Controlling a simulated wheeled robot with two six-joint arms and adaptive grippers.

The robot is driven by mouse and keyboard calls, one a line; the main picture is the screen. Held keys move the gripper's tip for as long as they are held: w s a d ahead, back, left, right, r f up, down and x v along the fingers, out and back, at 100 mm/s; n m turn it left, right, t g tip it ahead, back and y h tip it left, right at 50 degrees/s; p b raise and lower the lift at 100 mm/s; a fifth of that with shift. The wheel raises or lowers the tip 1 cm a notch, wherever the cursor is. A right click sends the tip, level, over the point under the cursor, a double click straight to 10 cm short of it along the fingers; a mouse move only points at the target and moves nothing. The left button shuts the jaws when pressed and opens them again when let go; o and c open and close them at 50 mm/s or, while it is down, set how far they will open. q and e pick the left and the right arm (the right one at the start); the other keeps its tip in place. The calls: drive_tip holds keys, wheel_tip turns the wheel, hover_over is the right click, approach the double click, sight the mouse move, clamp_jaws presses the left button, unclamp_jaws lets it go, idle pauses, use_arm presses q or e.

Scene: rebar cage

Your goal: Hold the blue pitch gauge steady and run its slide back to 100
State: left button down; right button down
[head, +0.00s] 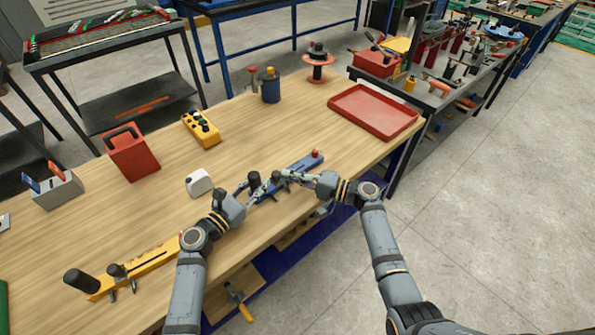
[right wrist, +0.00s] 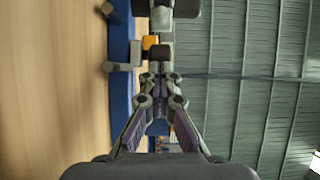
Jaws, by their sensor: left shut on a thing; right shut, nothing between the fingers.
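The blue pitch gauge (head: 304,163) lies along the front part of the wooden bench, with a red knob at its far right end. Dark upright parts stand on its left half, partly hidden by my grippers. My left gripper (head: 256,194) is shut on the gauge near its left end; the exact grip point is hard to see. My right gripper (head: 288,175) is shut and empty, its tips close to the dark part of the slide (head: 276,176). In the right wrist view the blue bar (right wrist: 122,85) runs beside my closed fingertips (right wrist: 160,78). I cannot tell whether they touch the slide. The scale reading is not legible.
A yellow gauge (head: 150,260) lies to the left on the bench (head: 240,140). A white block (head: 199,182), a yellow button box (head: 201,129) and a red box (head: 130,152) stand behind. A red tray (head: 373,111) is at the right. The bench's front edge is close to the gauge.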

drive_tip(key=d, duration=0.3)
drive_tip(key=w+d, duration=0.1)
drive_tip(key=d, duration=0.1)
drive_tip(key=shift+f, duration=0.1)
use_arm(q)
drive_tip(key=c, duration=0.9)
unclamp_jaws()
drive_tip(key=shift+c, duration=0.2)
use_arm(e)
drive_tip(key=v, duration=0.8)
drive_tip(key=shift+s+d, duration=0.2)
drive_tip(key=shift+d, duration=0.1)
